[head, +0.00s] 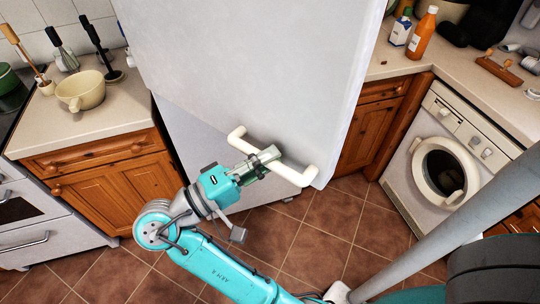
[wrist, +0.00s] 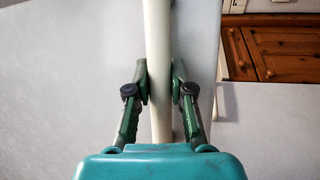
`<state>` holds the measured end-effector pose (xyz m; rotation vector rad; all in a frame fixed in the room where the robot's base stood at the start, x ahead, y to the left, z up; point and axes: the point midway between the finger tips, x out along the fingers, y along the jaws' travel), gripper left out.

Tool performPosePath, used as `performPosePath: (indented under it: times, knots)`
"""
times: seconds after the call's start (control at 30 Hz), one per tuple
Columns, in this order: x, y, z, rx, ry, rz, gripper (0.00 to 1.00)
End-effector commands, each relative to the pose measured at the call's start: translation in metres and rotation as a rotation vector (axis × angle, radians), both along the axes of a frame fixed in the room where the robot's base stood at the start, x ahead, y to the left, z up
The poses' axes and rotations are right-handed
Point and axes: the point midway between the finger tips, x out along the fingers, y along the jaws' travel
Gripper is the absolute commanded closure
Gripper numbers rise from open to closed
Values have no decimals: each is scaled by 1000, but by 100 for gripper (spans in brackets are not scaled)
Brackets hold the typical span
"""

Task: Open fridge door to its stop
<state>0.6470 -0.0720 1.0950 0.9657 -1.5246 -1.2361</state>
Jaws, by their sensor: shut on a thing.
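The white fridge door (head: 250,65) fills the upper middle of the head view. Its lower edge slants out over the grey lower front (head: 205,135), so the door looks ajar; how far, I cannot tell exactly. A cream bar handle (head: 297,174) runs across the door near its lower right edge. My gripper (head: 268,156) is shut on the middle of this handle. In the wrist view the handle (wrist: 157,35) passes upright between the two green fingers (wrist: 160,88), one on each side. The fridge's inside is hidden behind the door.
A counter with a cream pot (head: 82,91) and drawers stands at left. A wooden cabinet (head: 368,125) and a white washing machine (head: 440,160) stand at right. Tiled floor (head: 315,240) lies clear in front of the fridge.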

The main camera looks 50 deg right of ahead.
Motion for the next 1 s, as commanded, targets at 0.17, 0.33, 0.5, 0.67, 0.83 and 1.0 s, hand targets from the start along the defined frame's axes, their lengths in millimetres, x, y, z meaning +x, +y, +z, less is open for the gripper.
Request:
performPosePath:
  times: [0.17, 0.33, 0.5, 0.67, 0.83, 1.0]
  knots:
    - [2, 0, 0, -1, 3, 4, 100]
    - [2, 0, 0, -1, 3, 4, 52]
    - [1, 0, 0, -1, 2, 3, 52]
    - [1, 1, 0, 0, 1, 3, 52]
    - [7, 18, -3, -1, 1, 6, 52]
    - [14, 44, -8, 0, 1, 5, 52]
